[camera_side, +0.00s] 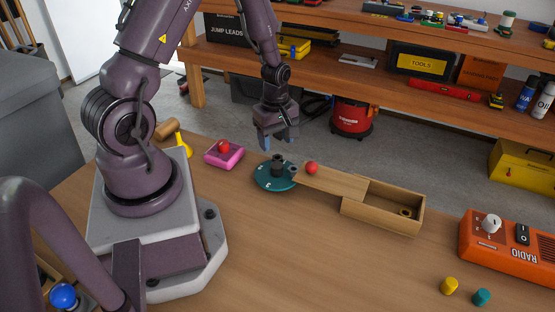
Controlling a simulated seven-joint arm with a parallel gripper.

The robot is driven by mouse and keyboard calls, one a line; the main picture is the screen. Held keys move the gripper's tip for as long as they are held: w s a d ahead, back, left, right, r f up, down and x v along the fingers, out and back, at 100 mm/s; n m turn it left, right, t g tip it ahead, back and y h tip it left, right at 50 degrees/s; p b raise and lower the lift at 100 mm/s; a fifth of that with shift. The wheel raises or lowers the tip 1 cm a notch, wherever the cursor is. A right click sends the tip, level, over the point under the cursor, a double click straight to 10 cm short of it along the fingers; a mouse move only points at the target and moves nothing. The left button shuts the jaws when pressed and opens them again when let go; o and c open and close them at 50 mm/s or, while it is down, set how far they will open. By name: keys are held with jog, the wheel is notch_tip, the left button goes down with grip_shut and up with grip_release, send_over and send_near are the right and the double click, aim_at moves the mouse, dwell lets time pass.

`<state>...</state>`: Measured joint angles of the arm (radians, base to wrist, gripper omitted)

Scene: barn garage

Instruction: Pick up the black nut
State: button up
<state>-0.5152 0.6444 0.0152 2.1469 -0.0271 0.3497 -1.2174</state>
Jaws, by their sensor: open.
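My gripper (278,141) hangs open and empty, with blue fingertips, above and slightly behind a round teal base (267,184) on the table. A dark upright piece (277,166) stands on the base, below the fingers and apart from them. A smaller dark, ring-like piece (291,169) sits at the base's right edge; it may be the black nut, but it is too small to be sure. Another ring (405,212), brownish with a dark hole, lies inside the right end of the wooden box (380,213).
The box's sliding lid (330,179) extends left, near the teal base, with a red ball (312,168) on it. An orange radio (508,247) and yellow (449,285) and teal (482,297) cylinders are right. The front middle table is clear.

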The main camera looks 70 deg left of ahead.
aim_at(277, 157)
notch_tip(277, 157, down, 5)
jog(key=shift+f, duration=0.1)
jog(key=shift+w, duration=0.1)
jog(key=shift+c, duration=0.4)
jog(key=c, duration=0.9)
